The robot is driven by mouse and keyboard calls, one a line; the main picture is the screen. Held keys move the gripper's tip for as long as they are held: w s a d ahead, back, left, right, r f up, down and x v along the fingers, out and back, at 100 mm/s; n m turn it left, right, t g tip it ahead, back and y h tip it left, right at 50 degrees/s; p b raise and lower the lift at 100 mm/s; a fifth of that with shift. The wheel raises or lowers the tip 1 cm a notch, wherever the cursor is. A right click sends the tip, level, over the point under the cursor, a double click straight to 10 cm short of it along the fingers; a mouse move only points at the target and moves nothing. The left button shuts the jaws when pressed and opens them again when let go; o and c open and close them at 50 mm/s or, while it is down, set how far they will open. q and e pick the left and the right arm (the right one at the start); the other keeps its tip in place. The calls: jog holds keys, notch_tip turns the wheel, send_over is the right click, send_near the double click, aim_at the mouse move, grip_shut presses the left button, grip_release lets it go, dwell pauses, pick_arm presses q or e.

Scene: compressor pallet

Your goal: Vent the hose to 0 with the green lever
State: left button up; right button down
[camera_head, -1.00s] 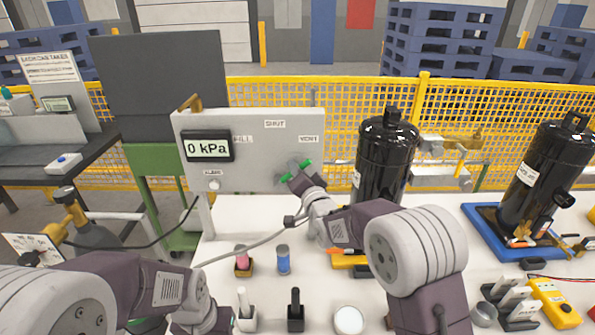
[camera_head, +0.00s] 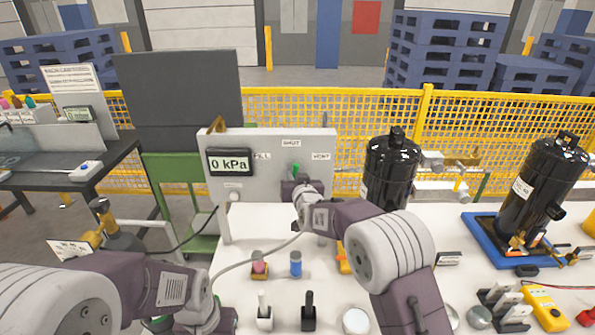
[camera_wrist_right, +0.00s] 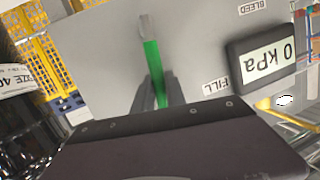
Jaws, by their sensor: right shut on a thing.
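The grey panel (camera_head: 265,150) stands at the back of the white table. Its display (camera_head: 230,162) reads 0 kPa. The labels FILL, SHUT (camera_head: 291,143) and VENT (camera_head: 321,156) surround the green lever (camera_head: 295,170), which points up, roughly toward SHUT. My right gripper (camera_head: 294,181) is at the lever, its fingers mostly hidden in the head view. In the right wrist view its fingers (camera_wrist_right: 154,98) are shut on the green lever (camera_wrist_right: 152,65), one on each side. My left gripper's body (camera_head: 212,318) is low at the bottom edge; its fingers do not show.
A grey hose (camera_head: 262,256) runs across the table below the panel. A black tank (camera_head: 388,172) stands close right of my right arm. Another tank (camera_head: 540,185) stands in a blue tray (camera_head: 487,232). Small bottles and tools crowd the table's front.

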pick_arm(q)
jog(key=shift+r+p, duration=1)
jog(key=shift+r, duration=0.4)
pick_arm(e)
jog(key=shift+a+n+h, duration=0.3)
jog(key=shift+a+n, duration=0.2)
jog(key=shift+a, duration=0.05)
jog(key=c, duration=1.4)
grip_release()
jog(key=shift+o, duration=0.2)
